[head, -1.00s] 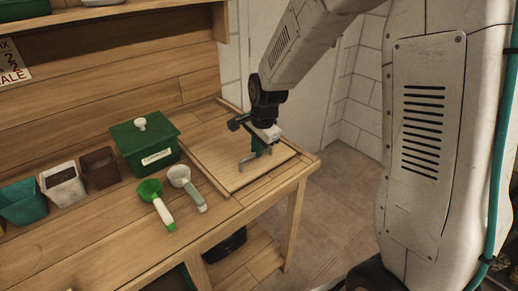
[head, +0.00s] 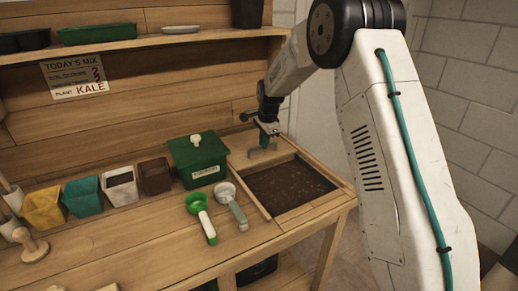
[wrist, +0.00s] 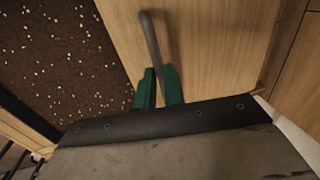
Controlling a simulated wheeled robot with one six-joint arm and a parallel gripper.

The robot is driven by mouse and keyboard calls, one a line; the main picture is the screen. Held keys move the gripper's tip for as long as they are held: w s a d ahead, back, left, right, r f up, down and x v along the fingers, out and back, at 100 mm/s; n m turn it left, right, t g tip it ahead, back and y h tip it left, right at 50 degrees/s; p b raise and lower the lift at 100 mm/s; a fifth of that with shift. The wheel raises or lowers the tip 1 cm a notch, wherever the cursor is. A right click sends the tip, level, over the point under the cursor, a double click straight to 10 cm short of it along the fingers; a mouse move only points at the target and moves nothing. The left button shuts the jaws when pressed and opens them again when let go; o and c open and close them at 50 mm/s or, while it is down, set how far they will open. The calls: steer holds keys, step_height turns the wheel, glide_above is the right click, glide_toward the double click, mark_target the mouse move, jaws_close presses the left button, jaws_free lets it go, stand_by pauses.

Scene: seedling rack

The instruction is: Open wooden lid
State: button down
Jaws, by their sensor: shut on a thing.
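The wooden lid (head: 238,146) lies slid toward the back of the bench's right end. It also shows in the wrist view (wrist: 220,50). Below it, a recessed bin of dark soil with pale specks (head: 290,186) is open to view, and it fills the left of the wrist view (wrist: 55,55). My gripper (head: 265,141) is over the lid, shut on its grey bar handle (wrist: 150,38). In the wrist view the green fingers (wrist: 158,82) are on either side of the handle.
Left of the bin stand a green lidded box (head: 198,163), a green scoop (head: 202,214) and a pale scoop (head: 231,202). Several coloured pots (head: 82,197) line the bench further left. A shelf (head: 150,43) runs above.

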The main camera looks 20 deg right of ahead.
steer(key=shift+w, duration=0.55)
steer(key=c, duration=1.5)
jaws_free()
steer(key=shift+r, duration=0.15)
step_height(320, 180, up, 8)
steer(key=s, duration=0.1)
steer(key=shift+s+f, duration=0.25)
steer(key=shift+s, duration=0.05)
steer(key=shift+d, duration=0.1)
